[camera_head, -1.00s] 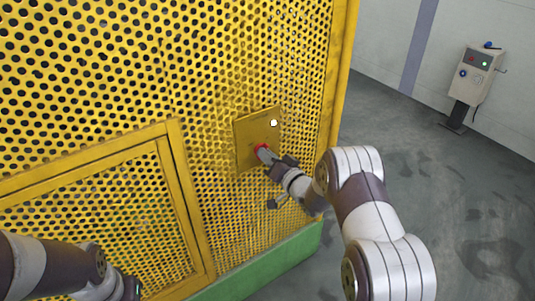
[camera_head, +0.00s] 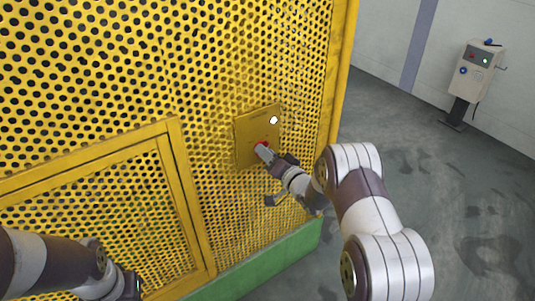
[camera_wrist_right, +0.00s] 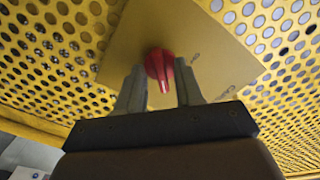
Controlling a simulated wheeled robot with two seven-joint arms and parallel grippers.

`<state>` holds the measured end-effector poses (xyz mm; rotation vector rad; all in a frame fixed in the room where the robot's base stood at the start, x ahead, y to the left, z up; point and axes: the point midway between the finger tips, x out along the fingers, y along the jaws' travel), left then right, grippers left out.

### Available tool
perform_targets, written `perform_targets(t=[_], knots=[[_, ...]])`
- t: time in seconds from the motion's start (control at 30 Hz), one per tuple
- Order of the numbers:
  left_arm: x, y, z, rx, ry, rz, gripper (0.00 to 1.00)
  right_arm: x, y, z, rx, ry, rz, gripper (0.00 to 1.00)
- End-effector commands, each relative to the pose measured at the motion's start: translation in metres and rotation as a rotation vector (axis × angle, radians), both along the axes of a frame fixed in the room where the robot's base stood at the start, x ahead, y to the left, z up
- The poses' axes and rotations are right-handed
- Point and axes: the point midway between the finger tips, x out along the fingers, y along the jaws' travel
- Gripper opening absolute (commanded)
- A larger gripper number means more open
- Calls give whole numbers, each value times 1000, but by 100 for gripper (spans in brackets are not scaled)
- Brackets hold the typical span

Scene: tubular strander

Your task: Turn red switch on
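The red switch (camera_head: 261,146) is a small rotary knob on a yellow plate (camera_head: 244,128) fixed to the perforated yellow panel. My right gripper (camera_head: 263,152) is at the knob and partly covers it in the head view. In the right wrist view the red knob (camera_wrist_right: 160,68) sits between the two fingers of my right gripper (camera_wrist_right: 160,88), with the fingers apart on either side. A narrow gap seems to show beside the knob, so no firm grip is visible. My left gripper (camera_head: 130,286) is low at the left, cut by the frame edge, and its fingers cannot be made out.
A white round spot (camera_head: 274,120) is on the plate above the knob. A framed mesh door (camera_head: 188,205) is left of the plate, above a green base (camera_head: 270,262). A control pedestal (camera_head: 478,72) stands at the far right. The grey floor between is clear.

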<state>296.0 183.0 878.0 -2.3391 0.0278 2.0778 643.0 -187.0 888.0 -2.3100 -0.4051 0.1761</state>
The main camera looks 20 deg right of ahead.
Motion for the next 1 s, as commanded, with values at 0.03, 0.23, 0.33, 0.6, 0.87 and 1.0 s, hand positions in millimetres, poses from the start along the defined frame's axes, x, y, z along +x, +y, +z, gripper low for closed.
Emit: perform_targets(t=[0.03,0.23,0.33,0.6,0.87,1.0], knots=[[0,0,0,0,0,0,0,0,0,0,0,-2,0,37],[0,0,0,0,0,0,0,0,0,1,-1,-2,0,37],[0,0,0,0,0,0,0,-5,-2,1,-1,-1,-1,37],[0,0,1,0,0,0,0,-67,-26,1,-1,0,-4,37],[0,0,1,0,0,0,0,-113,-42,1,-1,-1,-2,37],[0,0,1,0,0,0,0,-120,-44,1,0,-2,0,37]])
